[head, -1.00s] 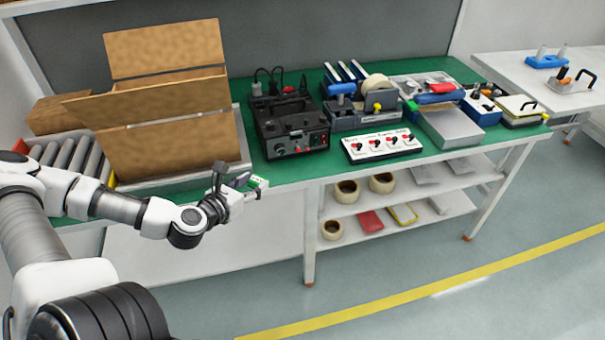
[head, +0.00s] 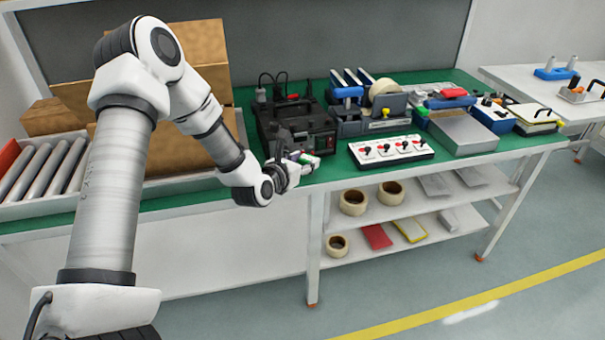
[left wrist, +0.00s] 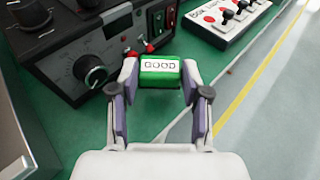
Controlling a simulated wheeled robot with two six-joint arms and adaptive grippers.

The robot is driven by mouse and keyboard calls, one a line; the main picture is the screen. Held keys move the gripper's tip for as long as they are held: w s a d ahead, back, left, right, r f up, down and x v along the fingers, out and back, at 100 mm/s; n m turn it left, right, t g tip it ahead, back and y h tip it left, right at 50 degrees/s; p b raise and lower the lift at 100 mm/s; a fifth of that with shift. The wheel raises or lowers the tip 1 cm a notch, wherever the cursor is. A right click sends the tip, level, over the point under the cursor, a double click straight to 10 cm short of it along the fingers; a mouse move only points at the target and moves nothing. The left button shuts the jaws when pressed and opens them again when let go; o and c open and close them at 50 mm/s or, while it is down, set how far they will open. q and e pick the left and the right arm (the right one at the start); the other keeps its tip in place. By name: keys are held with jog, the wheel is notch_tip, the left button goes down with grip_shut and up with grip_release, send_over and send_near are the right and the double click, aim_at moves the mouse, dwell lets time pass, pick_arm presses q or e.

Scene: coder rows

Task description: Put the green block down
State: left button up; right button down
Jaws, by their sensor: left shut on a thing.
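The green block (left wrist: 160,80) has a white label reading "GOOD". My left gripper (left wrist: 160,92) is shut on it, with a finger on each side, in the left wrist view. In the head view my left gripper (head: 297,165) is at the front edge of the green bench top (head: 345,182), in front of the black control box. The block is small and mostly hidden there. I cannot tell whether the block touches the bench top. My right gripper is not in view.
The black box with knobs (head: 296,130) stands close behind the gripper. A white panel with red-based switches (head: 391,150) lies to the right. Cardboard boxes (head: 150,150) and a roller tray (head: 45,170) are at the left. Bare green mat shows between box and panel.

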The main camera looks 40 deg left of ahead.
aim_at(302, 180)
pick_arm(q)
notch_tip(302, 180, down, 3)
jog(key=shift+a+f, duration=0.1)
jog(key=shift+f, duration=0.1)
jog(key=shift+s, duration=0.1)
jog(key=o, duration=1)
jog(key=shift+f, duration=0.1)
jog(key=shift+o, duration=0.2)
